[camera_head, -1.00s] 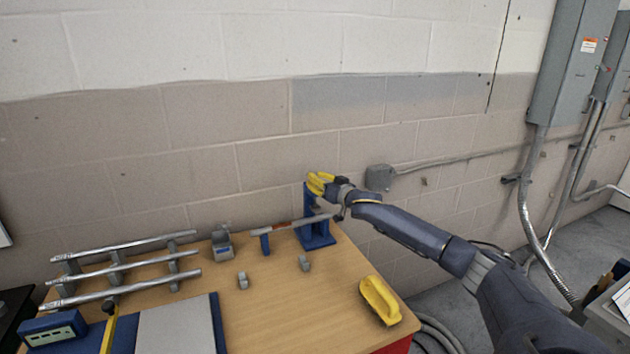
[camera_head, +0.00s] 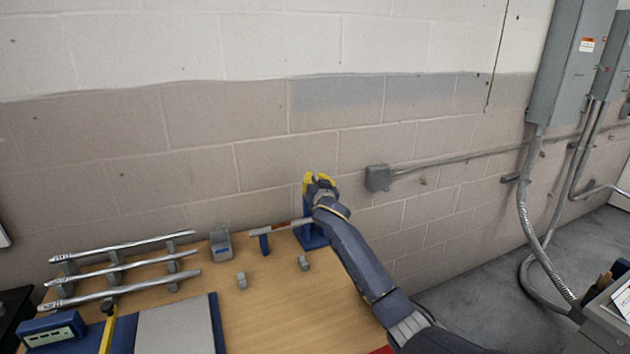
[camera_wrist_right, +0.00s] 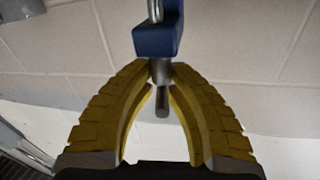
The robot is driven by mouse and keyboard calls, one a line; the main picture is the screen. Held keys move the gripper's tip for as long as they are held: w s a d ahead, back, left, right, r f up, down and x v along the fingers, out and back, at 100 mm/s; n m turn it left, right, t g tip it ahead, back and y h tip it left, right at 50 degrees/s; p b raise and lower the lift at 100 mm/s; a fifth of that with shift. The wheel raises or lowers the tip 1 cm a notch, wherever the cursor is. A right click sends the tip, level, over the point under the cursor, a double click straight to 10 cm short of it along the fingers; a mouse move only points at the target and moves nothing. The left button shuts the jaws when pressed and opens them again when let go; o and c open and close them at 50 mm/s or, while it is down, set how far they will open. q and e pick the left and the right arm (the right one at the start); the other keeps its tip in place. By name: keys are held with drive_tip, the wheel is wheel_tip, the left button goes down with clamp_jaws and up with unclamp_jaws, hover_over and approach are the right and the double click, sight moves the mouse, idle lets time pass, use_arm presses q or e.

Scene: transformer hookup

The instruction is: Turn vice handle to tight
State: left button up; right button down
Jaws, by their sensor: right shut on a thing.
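The blue vice (camera_head: 311,236) stands upright at the back right of the wooden bench, partly hidden behind my right arm. A silver conduit with a red mark (camera_head: 284,226) runs into it from the left, resting on a small blue stand. My right gripper (camera_head: 318,180) is at the top of the vice, its yellow fingers shut. In the right wrist view, the fingertips (camera_wrist_right: 160,72) close on the metal vice handle (camera_wrist_right: 162,103), just below the blue vice body (camera_wrist_right: 157,40). The rest of the handle is hard to make out. My left gripper is out of view.
A rack with several metal conduits (camera_head: 118,262) stands at the left. A grey box-like device (camera_head: 221,244) and two small grey blocks (camera_head: 241,281) sit mid-bench. The block wall is close behind the vice, with a grey junction box (camera_head: 378,178) to the right.

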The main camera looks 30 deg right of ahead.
drive_tip(key=m+g+h, duration=0.4)
drive_tip(key=h, duration=0.1)
drive_tip(key=m+g+h, duration=0.2)
drive_tip(key=h, duration=0.1)
drive_tip(key=shift+w+a+r+m, duration=0.15)
drive_tip(key=shift+w+a+m, duration=0.05)
drive_tip(key=shift+a+m, duration=0.2)
drive_tip(key=m+g+h, duration=0.2)
drive_tip(key=m+g, duration=0.1)
drive_tip(key=g, duration=0.1)
drive_tip(key=shift+r, duration=0.1)
drive_tip(key=shift+m+g+h, duration=0.3)
drive_tip(key=shift+m+g, duration=0.2)
drive_tip(key=shift+g, duration=0.5)
drive_tip(key=shift+m+g+h, duration=0.3)
drive_tip(key=shift+m+g, duration=0.8)
drive_tip(key=shift+g, duration=0.6)
idle(3.6)
